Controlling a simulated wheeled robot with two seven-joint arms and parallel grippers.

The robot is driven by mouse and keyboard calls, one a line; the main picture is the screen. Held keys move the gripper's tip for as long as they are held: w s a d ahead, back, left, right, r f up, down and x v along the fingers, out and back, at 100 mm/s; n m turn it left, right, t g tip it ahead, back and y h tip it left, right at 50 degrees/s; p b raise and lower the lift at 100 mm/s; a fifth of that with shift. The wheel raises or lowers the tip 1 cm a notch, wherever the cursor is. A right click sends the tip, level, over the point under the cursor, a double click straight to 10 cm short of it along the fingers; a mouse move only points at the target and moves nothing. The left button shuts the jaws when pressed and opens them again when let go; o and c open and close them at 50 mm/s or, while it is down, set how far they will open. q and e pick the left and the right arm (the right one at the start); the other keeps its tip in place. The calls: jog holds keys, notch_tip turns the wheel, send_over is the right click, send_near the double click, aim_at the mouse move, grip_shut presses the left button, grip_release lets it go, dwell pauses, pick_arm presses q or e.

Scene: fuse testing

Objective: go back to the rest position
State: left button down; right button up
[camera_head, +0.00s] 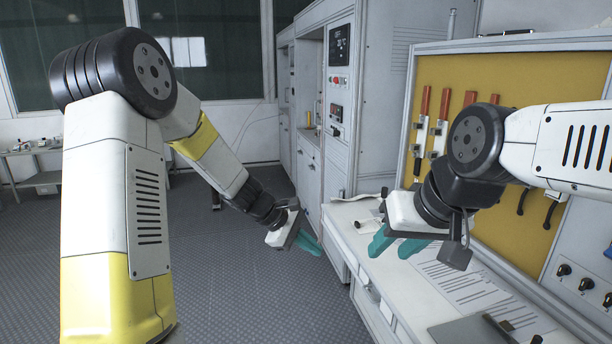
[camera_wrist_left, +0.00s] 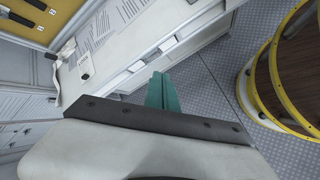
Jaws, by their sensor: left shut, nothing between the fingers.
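My left gripper (camera_head: 306,241) hangs over the grey floor, left of the workbench, in the head view. Its teal fingers are together with nothing between them, and they also show in the left wrist view (camera_wrist_left: 163,92). My right gripper (camera_head: 396,248) is above the left part of the white workbench (camera_head: 388,284). Its two teal fingers stand apart and nothing shows between them. The two grippers are apart from each other.
A yellow panel (camera_head: 467,200) with red-handled switches (camera_head: 443,104) stands behind the bench, close to my right arm. Printed sheets (camera_head: 460,284) and a dark clipboard (camera_head: 478,331) lie on the bench. Grey cabinets (camera_head: 338,100) stand behind. The floor (camera_head: 250,290) at left is clear.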

pick_arm(q)
jog(key=s+a+r+m+t+y, duration=0.1)
jog(key=s+a+r+m+y, duration=0.2)
jog(key=s+a+r+m, duration=0.3)
jog(key=s+a+r+m+t+y, duration=0.2)
jog(key=s+a+r+m, duration=0.4)
jog(key=s, duration=1.1)
jog(key=a+r+y, duration=0.1)
jog(key=a+r, duration=0.3)
jog(key=shift+s+r+t, duration=0.2)
jog(key=shift+t, duration=0.1)
